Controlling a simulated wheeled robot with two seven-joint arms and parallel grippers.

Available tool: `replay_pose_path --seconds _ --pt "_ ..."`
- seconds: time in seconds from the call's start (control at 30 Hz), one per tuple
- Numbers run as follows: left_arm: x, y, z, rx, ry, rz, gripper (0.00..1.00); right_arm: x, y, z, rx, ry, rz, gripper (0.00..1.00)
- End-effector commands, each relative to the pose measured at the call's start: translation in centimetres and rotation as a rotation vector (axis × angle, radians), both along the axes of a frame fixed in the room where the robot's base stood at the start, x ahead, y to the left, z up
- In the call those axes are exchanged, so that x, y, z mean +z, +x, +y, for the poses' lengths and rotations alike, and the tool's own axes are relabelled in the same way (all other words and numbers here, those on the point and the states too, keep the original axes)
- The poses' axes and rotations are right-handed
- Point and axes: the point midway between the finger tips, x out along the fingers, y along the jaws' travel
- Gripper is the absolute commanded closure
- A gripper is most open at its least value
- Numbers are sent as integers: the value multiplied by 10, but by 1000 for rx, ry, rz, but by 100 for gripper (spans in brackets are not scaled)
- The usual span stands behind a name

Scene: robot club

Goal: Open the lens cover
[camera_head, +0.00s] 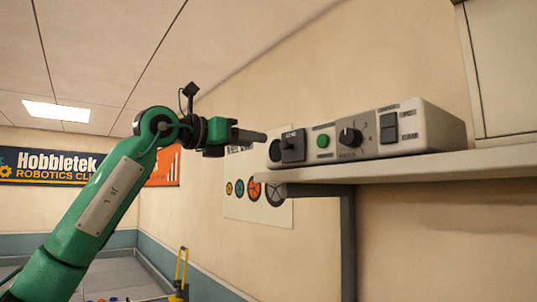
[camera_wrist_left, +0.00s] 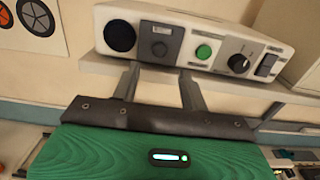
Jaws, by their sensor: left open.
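A light grey control box (camera_head: 420,128) sits on a wall shelf; it also shows in the left wrist view (camera_wrist_left: 220,22). Toward its left end is a dark grey square plate with a small knob, which looks like the lens cover (camera_head: 291,146); in the left wrist view this plate (camera_wrist_left: 160,43) sits between a black round disc (camera_wrist_left: 120,36) and a green button (camera_wrist_left: 203,52). I cannot tell how the plate is hinged. My left gripper (camera_head: 262,137) is open and empty, left of the box in the head view. In the wrist view its fingers (camera_wrist_left: 160,70) point toward the plate, apparently without touching it.
The box also carries a black rotary knob (camera_head: 350,137) and a dark rocker switch (camera_head: 388,127). The shelf (camera_head: 400,168) has a metal bracket (camera_head: 348,240) below. A wall poster (camera_head: 258,205) with coloured wheels hangs under it.

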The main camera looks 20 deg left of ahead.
Motion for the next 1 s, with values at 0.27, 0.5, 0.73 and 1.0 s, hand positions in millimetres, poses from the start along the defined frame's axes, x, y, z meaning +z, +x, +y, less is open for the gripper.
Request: replay_pose_path --seconds 0.27,0.5,0.73,1.0 --pt "-1 -34 27 1 0 -1 56 -19 0 5 -2 5 0 64" --pt "1 -40 31 -1 0 0 56 -19 0 4 -2 4 0 64" --pt "1 -40 31 0 0 0 56 -19 0 3 -2 3 1 64" --pt "-6 -36 24 -21 -8 3 56 -19 0 0 0 0 0 64"
